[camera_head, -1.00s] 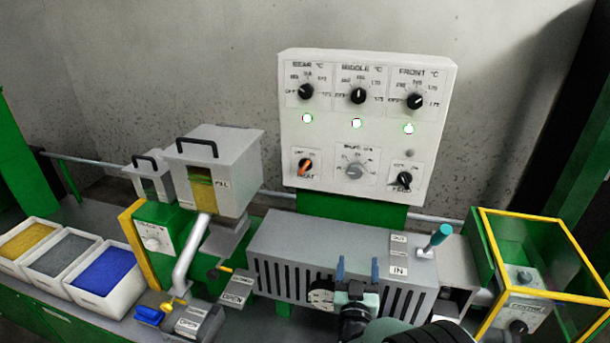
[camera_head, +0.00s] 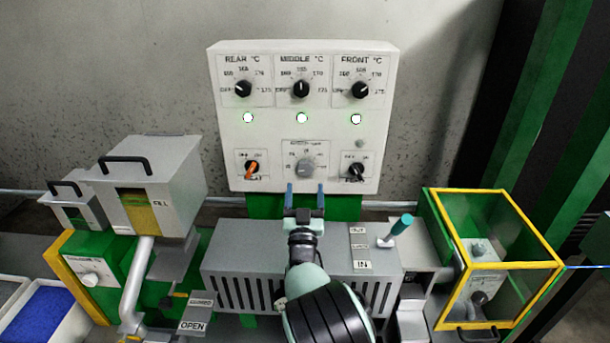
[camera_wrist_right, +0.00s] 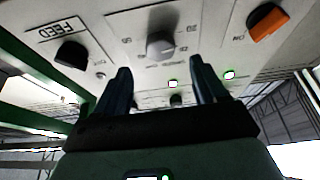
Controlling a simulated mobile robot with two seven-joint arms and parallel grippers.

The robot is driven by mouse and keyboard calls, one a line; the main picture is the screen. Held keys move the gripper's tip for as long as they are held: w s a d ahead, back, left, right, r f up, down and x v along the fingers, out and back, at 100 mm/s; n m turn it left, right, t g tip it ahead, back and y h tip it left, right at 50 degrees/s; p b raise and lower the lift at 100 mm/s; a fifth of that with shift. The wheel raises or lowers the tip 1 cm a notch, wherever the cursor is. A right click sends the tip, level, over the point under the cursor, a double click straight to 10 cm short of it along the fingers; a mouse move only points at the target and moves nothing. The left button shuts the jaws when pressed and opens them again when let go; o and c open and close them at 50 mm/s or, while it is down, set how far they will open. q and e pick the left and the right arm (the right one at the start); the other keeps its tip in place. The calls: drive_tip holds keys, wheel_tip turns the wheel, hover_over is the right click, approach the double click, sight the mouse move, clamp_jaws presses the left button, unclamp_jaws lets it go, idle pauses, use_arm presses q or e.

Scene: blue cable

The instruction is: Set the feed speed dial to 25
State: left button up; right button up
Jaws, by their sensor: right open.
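A grey round dial (camera_head: 305,168) sits low in the middle of the white control panel (camera_head: 225,140). It also shows in the right wrist view (camera_wrist_right: 160,45). The small print of its title and its exact setting are unclear. A black knob (camera_head: 353,171) beside it has a FEED label in the wrist view. Another dial, pale and round (camera_head: 91,280), is on the green feeder unit at left; its setting is unreadable. My right gripper (camera_head: 305,192) is open and empty, its blue fingers upright just below the grey dial and apart from it. My left gripper is out of view.
An orange switch (camera_head: 252,168) is left of the grey dial. Three black temperature knobs and three lit lamps are above. A slotted grey housing (camera_head: 225,252) and a teal-handled lever (camera_head: 402,224) stand below. A yellow-framed guard box (camera_head: 495,262) stands at right.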

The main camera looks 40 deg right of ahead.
sight(305, 171)
drive_tip(key=x, duration=0.3)
drive_tip(key=p+x, duration=0.1)
drive_tip(key=x, duration=0.1)
drive_tip(key=shift+w+d, duration=0.3)
drive_tip(key=shift+w, duration=0.1)
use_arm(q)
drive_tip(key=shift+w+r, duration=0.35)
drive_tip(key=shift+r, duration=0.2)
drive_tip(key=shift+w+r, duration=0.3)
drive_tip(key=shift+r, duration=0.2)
use_arm(e)
drive_tip(key=c, duration=1.1)
